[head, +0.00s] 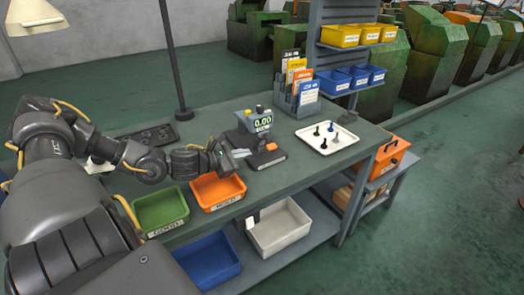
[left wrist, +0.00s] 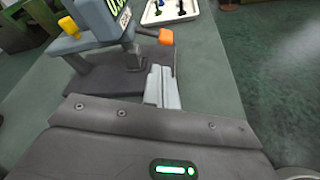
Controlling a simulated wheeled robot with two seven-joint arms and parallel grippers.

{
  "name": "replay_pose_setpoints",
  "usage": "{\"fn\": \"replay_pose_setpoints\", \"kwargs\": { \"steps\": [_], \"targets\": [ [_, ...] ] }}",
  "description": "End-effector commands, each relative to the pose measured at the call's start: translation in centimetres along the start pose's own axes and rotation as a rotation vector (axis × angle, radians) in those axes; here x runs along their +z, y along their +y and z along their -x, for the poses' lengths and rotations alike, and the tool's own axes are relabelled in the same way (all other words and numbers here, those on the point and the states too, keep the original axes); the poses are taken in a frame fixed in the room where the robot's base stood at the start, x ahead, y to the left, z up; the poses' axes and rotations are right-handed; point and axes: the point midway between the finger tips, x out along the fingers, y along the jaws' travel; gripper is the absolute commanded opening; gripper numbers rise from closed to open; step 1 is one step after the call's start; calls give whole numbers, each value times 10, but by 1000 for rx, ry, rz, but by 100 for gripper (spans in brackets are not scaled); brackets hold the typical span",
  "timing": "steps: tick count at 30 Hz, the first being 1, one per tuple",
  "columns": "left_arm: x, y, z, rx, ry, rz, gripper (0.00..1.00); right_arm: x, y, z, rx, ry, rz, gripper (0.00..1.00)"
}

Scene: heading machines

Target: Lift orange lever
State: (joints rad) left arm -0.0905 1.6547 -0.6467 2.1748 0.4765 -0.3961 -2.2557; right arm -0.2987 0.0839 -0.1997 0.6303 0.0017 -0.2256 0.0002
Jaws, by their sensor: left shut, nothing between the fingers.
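The orange lever's knob (head: 271,147) is at the front of a dark grey gauge (head: 262,123) with a green display reading 0.00, on the workbench. In the left wrist view the orange knob (left wrist: 167,37) sits just beyond my fingertips, at the end of a short dark arm. My left gripper (head: 243,153) is shut and empty, low over the gauge's base on its near left side. Its closed fingers (left wrist: 160,72) point toward the orange knob, and a small gap seems to lie between them. My right gripper is not in view.
A white tray (head: 309,139) with several small pegs lies right of the gauge. Green (head: 160,224) and orange (head: 218,205) bins sit along the bench's near edge. A dark post (head: 172,60) stands at the back left. A card holder (head: 297,104) stands behind the gauge.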

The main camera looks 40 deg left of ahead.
Motion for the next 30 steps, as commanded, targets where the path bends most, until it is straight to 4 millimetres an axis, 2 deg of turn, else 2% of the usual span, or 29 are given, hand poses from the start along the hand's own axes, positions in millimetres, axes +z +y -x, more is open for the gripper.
{"fn": "replay_pose_setpoints", "kwargs": {
  "steps": [9, 15, 21, 30],
  "targets": [
    [3, 3, -46, 6, -4, 6, 0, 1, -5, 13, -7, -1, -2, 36],
    [2, 2, -69, 5, -1, 4, 0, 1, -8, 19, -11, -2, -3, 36],
    [1, 1, -80, 2, 0, 2, 0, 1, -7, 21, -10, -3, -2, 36],
    [0, 0, -82, 1, 1, 1, 0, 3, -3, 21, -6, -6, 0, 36]
  ]
}}
